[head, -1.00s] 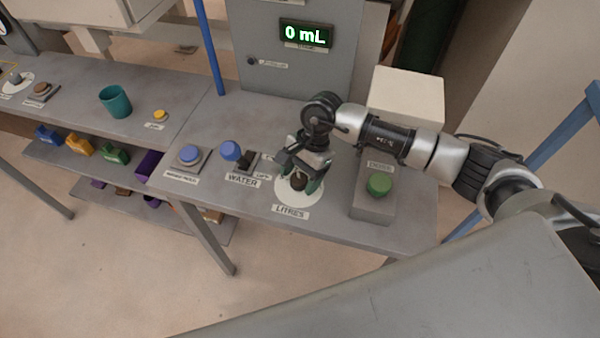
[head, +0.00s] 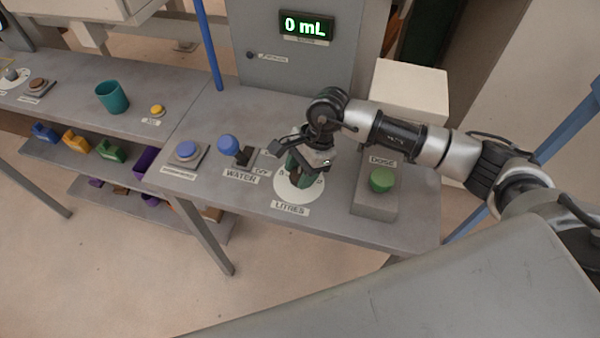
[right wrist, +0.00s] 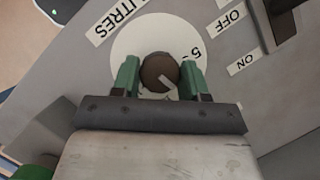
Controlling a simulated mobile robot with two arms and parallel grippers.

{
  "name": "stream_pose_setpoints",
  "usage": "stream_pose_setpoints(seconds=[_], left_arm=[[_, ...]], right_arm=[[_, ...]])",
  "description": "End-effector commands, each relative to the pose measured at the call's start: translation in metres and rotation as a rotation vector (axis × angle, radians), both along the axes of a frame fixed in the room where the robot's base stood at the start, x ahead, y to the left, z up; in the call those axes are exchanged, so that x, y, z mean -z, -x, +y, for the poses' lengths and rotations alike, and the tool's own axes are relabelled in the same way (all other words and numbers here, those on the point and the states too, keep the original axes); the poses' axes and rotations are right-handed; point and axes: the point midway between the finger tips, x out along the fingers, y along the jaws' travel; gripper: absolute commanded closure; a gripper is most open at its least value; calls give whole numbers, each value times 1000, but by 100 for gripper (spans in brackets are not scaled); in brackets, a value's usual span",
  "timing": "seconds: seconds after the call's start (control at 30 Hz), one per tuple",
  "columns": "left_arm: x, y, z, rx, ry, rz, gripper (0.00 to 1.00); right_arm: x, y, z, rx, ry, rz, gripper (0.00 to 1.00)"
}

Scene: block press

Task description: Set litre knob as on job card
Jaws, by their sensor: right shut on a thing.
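The litre knob (right wrist: 159,72) is a round dark brown knob with a pale pointer line, on a white dial (head: 288,192) marked LITRES. In the right wrist view a "5" shows on the dial beside it, and the other numbers are hidden. My right gripper (head: 299,180) is over the dial, its green fingers on either side of the knob and shut on it. In the head view the fingers hide the knob. The display (head: 305,26) reads 0 mL. No job card can be made out. My left gripper is not in view.
The green DOSE button (head: 381,180) on its grey box is right of the dial. A teal cup (head: 112,97) stands farther left.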

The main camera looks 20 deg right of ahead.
Motion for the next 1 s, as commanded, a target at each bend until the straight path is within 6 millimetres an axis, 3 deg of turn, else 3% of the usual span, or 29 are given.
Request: stream_pose_setpoints(seconds=[0.5,1.0], left_arm=[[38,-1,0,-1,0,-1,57],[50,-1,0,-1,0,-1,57]], right_arm=[[2,1,0,435,-2,-6,80],[-1,1,0,618,0,-4,80]])
